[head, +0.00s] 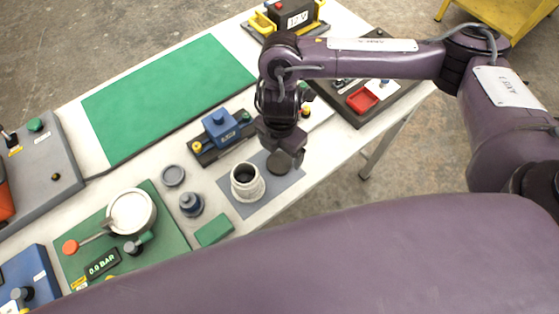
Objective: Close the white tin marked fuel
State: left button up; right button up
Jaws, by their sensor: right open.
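A white ribbed tin (248,187) stands upright and open-topped on a grey mat (225,183), with a dark opening. I cannot read any marking on it. A dark round disc (277,164), which looks like its lid, lies flat on the mat to the right of the tin. My right gripper (292,155) points down over the right edge of this disc, open. Whether its fingers touch the disc I cannot tell. My left gripper is not in view.
A grey round disc (173,176) and a small blue-grey jar (191,204) lie left of the mat. A blue device (221,126) stands behind. A green board with a white pot (131,212) is at left. A green mat (165,95) at the back is clear.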

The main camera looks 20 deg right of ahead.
notch_tip(320, 180, down, 5)
jog(key=shift+w+f+b, duration=0.15)
jog(key=shift+b, duration=0.4)
jog(key=c, duration=1.1)
jog(key=shift+o, duration=0.2)
notch_tip(320, 180, up, 8)
jog(key=p, duration=0.2)
jog(key=shift+w+d+p, duration=0.1)
jog(key=shift+w+p, duration=0.05)
jog(key=shift+p, duration=0.15)
notch_tip(320, 180, up, 12)
send_over(280, 161)
jog(key=shift+p, duration=0.45)
